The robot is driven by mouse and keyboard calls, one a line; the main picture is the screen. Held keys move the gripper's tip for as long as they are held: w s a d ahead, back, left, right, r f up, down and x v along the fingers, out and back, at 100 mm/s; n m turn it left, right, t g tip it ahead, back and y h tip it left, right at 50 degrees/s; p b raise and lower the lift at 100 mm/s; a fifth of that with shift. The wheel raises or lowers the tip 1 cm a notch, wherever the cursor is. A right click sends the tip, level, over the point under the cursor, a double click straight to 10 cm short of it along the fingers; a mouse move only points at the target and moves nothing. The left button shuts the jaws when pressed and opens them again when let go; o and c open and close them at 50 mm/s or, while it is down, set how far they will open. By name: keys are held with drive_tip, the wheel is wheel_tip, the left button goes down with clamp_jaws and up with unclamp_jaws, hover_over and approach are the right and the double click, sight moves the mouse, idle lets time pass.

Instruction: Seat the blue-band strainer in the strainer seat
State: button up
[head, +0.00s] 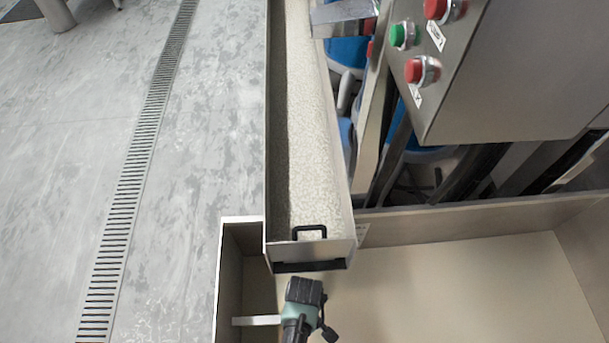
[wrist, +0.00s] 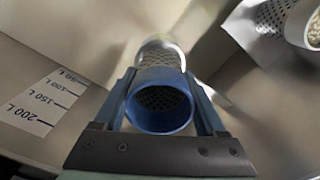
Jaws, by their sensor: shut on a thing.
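The blue-band strainer (wrist: 160,124) is a mesh cylinder with a blue band at its near end. In the wrist view it sits between the two fingers of my gripper (wrist: 160,76), which is shut on it. The mesh body points away from the gripper, its far end brightly lit. In the head view my gripper (head: 304,292) is at the bottom, just below the end of a long trough; the strainer cannot be made out there. I cannot identify the strainer seat in either view.
A long trough (head: 315,150) with a black handle ends above my gripper. A beige open bin (head: 470,285) lies to the right. A control box (head: 510,70) with red and green buttons stands upper right. The wrist view shows a litre-marked label (wrist: 45,102) and a perforated part (wrist: 270,17).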

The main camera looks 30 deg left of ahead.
drive_tip(key=shift+f+b, duration=1.3)
drive_tip(key=shift+f, duration=0.35)
drive_tip(key=o, duration=1.4)
drive_tip(key=shift+o, duration=0.2)
drive_tip(key=shift+r, duration=0.1)
wheel_tip(320, 180, up, 13)
drive_tip(key=p, duration=0.5)
